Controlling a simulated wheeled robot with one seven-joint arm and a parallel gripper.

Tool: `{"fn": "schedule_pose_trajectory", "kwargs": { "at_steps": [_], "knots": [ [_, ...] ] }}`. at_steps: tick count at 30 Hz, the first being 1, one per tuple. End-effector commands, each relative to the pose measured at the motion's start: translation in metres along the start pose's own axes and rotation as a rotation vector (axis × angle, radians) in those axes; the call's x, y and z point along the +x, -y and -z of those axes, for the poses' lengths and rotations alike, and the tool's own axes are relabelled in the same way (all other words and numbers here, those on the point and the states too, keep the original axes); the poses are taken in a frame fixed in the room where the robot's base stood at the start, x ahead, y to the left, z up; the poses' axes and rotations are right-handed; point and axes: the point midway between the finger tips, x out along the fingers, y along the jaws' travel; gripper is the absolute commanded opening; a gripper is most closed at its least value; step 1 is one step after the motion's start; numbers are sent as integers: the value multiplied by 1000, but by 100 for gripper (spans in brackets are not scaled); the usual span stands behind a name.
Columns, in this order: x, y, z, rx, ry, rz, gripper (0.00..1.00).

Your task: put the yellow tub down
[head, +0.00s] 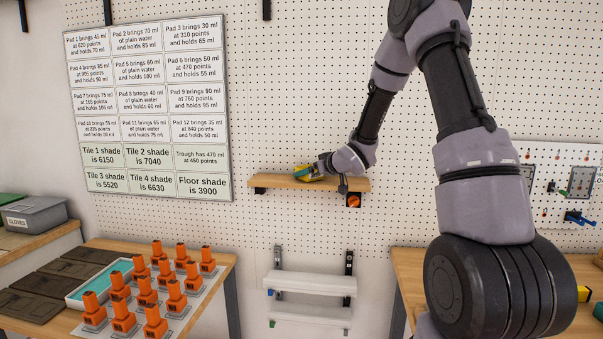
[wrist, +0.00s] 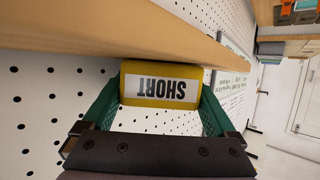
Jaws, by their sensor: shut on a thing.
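The yellow tub (head: 307,173) is at the wooden wall shelf (head: 280,182), near the middle of its length. In the wrist view the tub (wrist: 160,82) shows a white label reading SHORT, upside down in the picture. My gripper (head: 316,170) reaches in from the right. Its green fingers (wrist: 161,95) stand on both sides of the tub and are shut on it. The shelf plank (wrist: 130,35) runs close by the tub in the wrist view. I cannot tell whether the tub's underside touches the shelf.
A pegboard wall (head: 400,150) stands behind the shelf. An orange knob (head: 353,201) sits under the shelf's right end. Below is a white rack (head: 312,284). A left table holds several orange pieces (head: 157,250) and a teal tray (head: 100,280). The shelf's left part is clear.

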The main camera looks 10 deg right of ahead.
Motion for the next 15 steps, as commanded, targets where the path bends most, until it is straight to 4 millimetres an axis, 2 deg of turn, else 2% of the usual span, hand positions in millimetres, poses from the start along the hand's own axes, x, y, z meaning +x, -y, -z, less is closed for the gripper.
{"fn": "schedule_pose_trajectory", "kwargs": {
  "at_steps": [11,12,15],
  "knots": [
    [1,0,-3,-1,0,2,38],
    [1,0,-3,-1,-1,1,100],
    [1,0,-3,-1,-1,1,100]
  ]
}}
